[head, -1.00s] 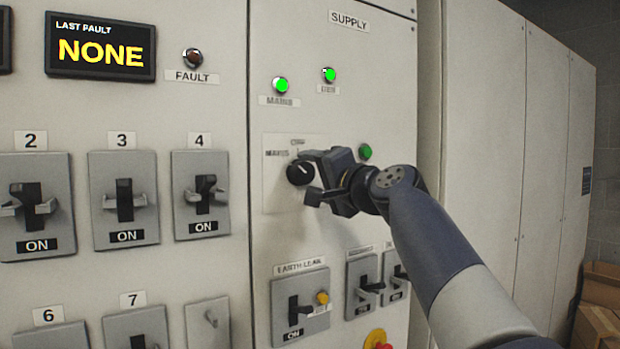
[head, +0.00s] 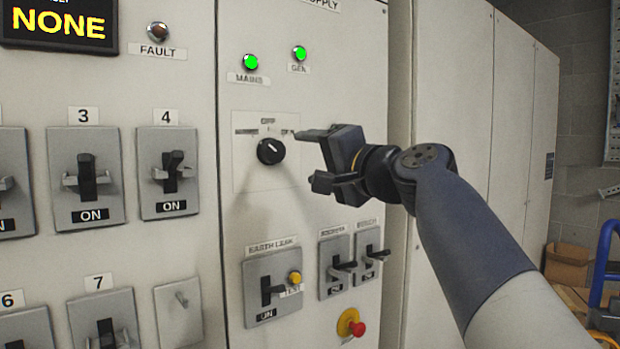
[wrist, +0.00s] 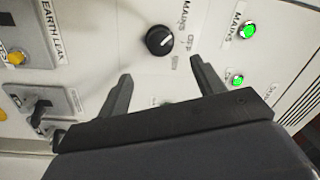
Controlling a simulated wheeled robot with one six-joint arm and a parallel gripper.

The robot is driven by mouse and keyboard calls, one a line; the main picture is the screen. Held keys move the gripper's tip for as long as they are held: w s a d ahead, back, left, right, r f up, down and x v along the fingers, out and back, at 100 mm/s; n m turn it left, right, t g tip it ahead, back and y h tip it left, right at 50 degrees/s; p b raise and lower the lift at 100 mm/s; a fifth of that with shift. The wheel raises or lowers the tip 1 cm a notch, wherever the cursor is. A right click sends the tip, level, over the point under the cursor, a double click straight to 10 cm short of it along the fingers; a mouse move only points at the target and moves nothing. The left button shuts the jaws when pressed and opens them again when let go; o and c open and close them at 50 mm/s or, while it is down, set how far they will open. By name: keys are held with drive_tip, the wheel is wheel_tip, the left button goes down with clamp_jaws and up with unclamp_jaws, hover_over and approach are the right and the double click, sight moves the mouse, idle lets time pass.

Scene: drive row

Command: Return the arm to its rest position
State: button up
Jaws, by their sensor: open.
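My gripper (head: 314,158) is open and empty in the head view, to the right of the black rotary supply knob (head: 271,151) and apart from it. The knob has a white pointer line and sits on a plate with OFF marked above it. My arm reaches in from the lower right. In the wrist view the two fingers of my gripper (wrist: 160,85) stand apart with nothing between them, and the knob (wrist: 160,40) shows beyond them on the panel.
Green MAINS (head: 250,62) and GEN (head: 299,53) lamps are lit above the knob. Below are the EARTH LEAK breaker (head: 264,291) and a red stop button (head: 357,328). Breakers fill the left panel. A cardboard box (head: 567,266) and a blue frame (head: 604,262) stand at right.

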sight(278, 152)
drive_tip(key=p+x, duration=0.2)
drive_tip(key=x, duration=0.8)
drive_tip(key=shift+w+a, duration=0.2)
drive_tip(key=shift+w, duration=0.1)
